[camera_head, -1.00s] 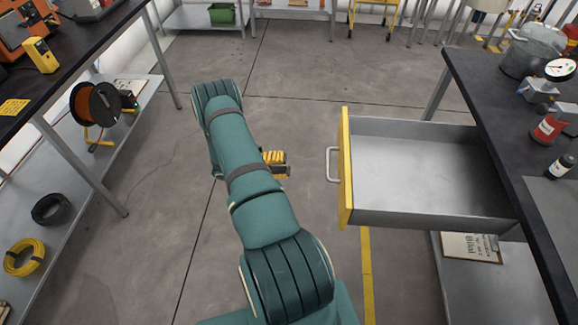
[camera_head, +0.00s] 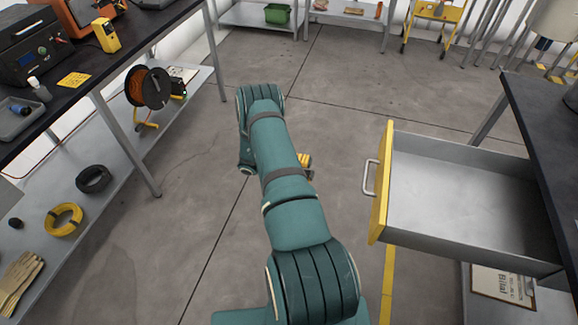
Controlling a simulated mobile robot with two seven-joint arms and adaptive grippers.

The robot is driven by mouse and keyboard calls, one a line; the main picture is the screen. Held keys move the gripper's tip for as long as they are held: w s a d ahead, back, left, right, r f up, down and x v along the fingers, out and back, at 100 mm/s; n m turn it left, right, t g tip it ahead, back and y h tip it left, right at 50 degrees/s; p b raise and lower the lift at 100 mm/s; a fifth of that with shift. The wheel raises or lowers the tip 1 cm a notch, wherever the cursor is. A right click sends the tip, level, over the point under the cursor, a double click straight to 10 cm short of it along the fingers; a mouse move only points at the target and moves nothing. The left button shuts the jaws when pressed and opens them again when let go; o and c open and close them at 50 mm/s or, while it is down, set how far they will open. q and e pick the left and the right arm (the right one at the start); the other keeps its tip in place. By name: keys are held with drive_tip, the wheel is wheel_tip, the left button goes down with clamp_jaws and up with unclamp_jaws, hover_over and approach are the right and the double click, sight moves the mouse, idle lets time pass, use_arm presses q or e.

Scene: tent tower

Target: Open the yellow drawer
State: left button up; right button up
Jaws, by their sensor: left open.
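The yellow drawer (camera_head: 381,190) is pulled far out of the dark-topped bench at the right. Its front panel is yellow, and its grey metal inside (camera_head: 455,195) looks empty. A pale bar handle (camera_head: 369,177) stands on the front's left side. My left gripper (camera_head: 306,161) shows only in part, as a small yellow and dark piece beyond my teal arm. It is open and apart from the handle, to its left, with floor between them. Most of the gripper is hidden by the arm. My right gripper is not in view.
The dark bench top (camera_head: 540,130) overhangs the drawer's right end. A left bench with a lower shelf (camera_head: 120,165) holds a cable reel (camera_head: 148,88), a yellow coil (camera_head: 64,219) and gloves (camera_head: 20,280). The floor between the benches is clear.

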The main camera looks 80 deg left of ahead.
use_arm(q)
drive_tip(key=v, duration=0.9)
idle(0.4)
